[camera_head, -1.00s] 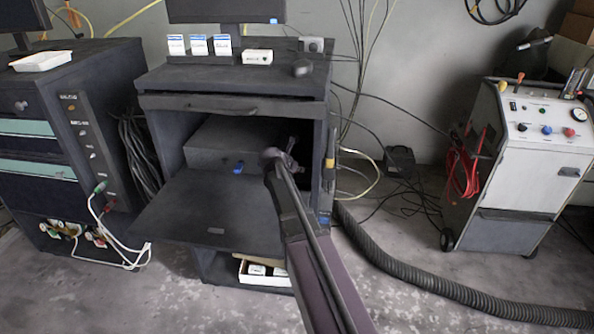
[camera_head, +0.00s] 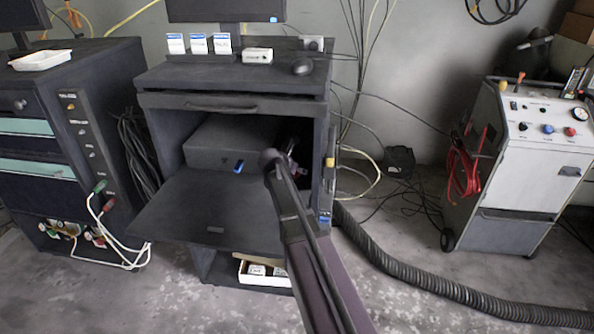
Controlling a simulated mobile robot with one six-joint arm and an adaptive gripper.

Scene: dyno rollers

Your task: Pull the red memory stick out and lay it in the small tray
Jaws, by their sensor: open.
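A grey computer case (camera_head: 215,145) sits in the open compartment of the dark cabinet (camera_head: 232,83). A blue stick (camera_head: 238,166) sticks out of its front. I see no red memory stick; my arm covers the area right of the case front. My gripper (camera_head: 291,150) is at the compartment's right side, right of the blue stick. It is open, but its fingers are small, dark and partly hidden by my wrist. A shallow white tray (camera_head: 40,60) lies on top of the left cabinet (camera_head: 75,120).
The lowered flap (camera_head: 205,210) juts out below the compartment. A white box (camera_head: 262,272) with items stands beneath it. A mouse (camera_head: 301,66) and small boxes are on the cabinet top. A thick black hose (camera_head: 430,285) and a wheeled machine (camera_head: 535,165) stand right. Floor in front is clear.

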